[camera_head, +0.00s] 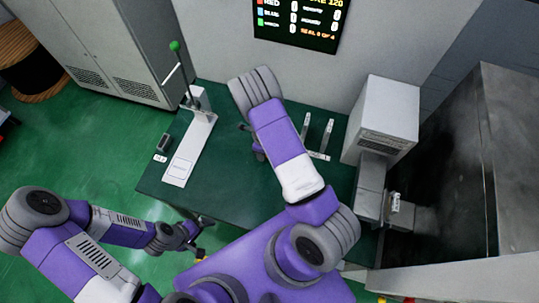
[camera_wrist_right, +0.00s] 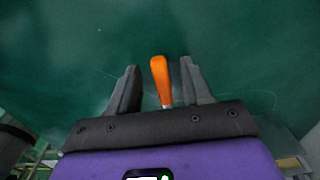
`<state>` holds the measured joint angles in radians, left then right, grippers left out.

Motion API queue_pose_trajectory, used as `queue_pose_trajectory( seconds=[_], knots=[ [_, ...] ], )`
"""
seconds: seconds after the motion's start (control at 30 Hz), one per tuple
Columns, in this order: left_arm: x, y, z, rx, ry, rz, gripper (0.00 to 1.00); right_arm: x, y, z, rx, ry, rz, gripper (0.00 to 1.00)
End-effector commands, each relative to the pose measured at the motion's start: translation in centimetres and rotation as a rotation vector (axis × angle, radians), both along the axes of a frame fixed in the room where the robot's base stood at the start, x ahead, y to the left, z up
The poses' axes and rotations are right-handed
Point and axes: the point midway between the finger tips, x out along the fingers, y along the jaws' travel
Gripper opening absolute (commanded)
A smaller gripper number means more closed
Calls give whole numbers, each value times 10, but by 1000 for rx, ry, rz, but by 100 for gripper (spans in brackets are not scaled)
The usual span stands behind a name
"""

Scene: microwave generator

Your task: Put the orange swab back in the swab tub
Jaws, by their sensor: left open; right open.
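The orange swab (camera_wrist_right: 159,75) shows in the right wrist view against the green tabletop, its orange end pointing away from the wrist. A pale shaft reaches back toward the palm. My right gripper (camera_wrist_right: 158,68) is open, with one finger on each side of the swab and gaps on both sides. In the head view my right arm covers the swab. My left gripper (camera_head: 194,236) is open and empty by the near left table edge. I cannot make out the swab tub in either view.
The green table (camera_head: 225,185) bears a lever press (camera_head: 190,145) at left, a small upright holder (camera_head: 318,138) behind my right arm, and a white box machine (camera_head: 385,120) at right. A small dark box (camera_head: 162,142) lies at the left edge.

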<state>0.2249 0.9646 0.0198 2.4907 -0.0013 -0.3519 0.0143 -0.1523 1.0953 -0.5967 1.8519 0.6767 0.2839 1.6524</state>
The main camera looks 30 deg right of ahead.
Motion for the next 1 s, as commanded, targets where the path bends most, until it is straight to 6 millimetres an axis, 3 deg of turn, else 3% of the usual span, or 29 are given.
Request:
queue_pose_trajectory(
  seconds=[0.23, 0.57, 0.87, 1.0],
  knots=[
    [0, 0, 0, 0, 0, 0, 100, 0, 0, -2, -1, -1, 1, 49],
    [0, 0, 0, 0, 0, 0, 100, 0, 0, -2, 0, 0, 1, 0],
    [0, 0, 0, 0, 0, 0, 100, 0, 0, 0, 0, -1, 1, 0],
    [0, 0, 1, 0, 0, 0, 100, 1, 0, 17, -1, -3, 3, 0]
  ],
)
